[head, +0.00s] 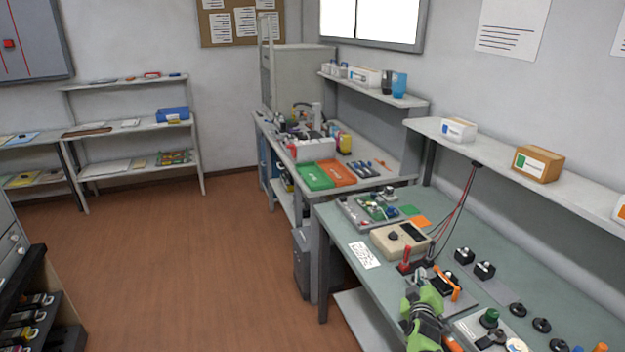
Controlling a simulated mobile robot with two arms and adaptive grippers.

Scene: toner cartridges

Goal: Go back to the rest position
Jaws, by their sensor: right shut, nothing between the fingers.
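My right gripper (441,283) is low in the head view, at the end of a green and black arm over the front part of the green-topped workbench (345,215). It is shut, with nothing seen held in it. An orange and black item (456,290) shows right beside it; I cannot tell whether they touch. Several dark cartridge-like items with coloured labels (30,318) sit in a black rack at the lower left, partly cut off. My left gripper is not in view.
A beige meter (399,240), black knobs (484,270) and a green circuit board (377,208) lie on the bench. A wall shelf (575,184) with boxes hangs above it. A second bench (382,158) stands behind. The brown floor (200,270) is clear at centre left.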

